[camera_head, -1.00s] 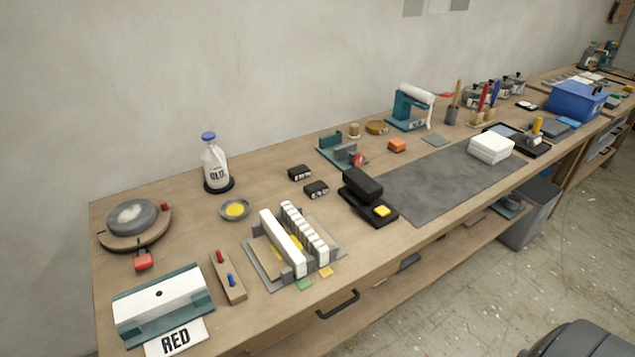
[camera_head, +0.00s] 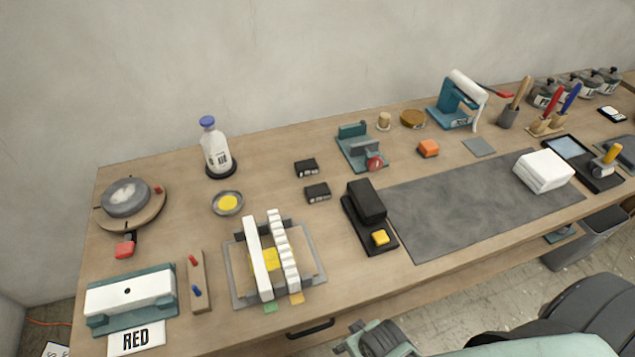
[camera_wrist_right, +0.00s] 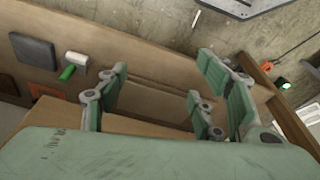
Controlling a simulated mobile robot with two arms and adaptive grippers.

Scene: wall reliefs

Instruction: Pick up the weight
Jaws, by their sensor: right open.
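No object is clearly marked as the weight. A black block (camera_head: 367,200) sits on a black base with a yellow button (camera_head: 380,237) at the middle of the bench. My right gripper (camera_head: 368,342) shows at the bottom edge of the head view, in front of the bench and apart from these things. In the right wrist view it (camera_wrist_right: 162,70) is open, with nothing between its fingers. My left gripper is not in view.
The wooden bench (camera_head: 190,235) runs along the wall. A slotted fixture with white bars (camera_head: 268,260), a bottle (camera_head: 215,150) and a round grey disc (camera_head: 126,197) stand at left. A dark mat (camera_head: 465,215) is mostly bare, with a white stack (camera_head: 543,170) at its right.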

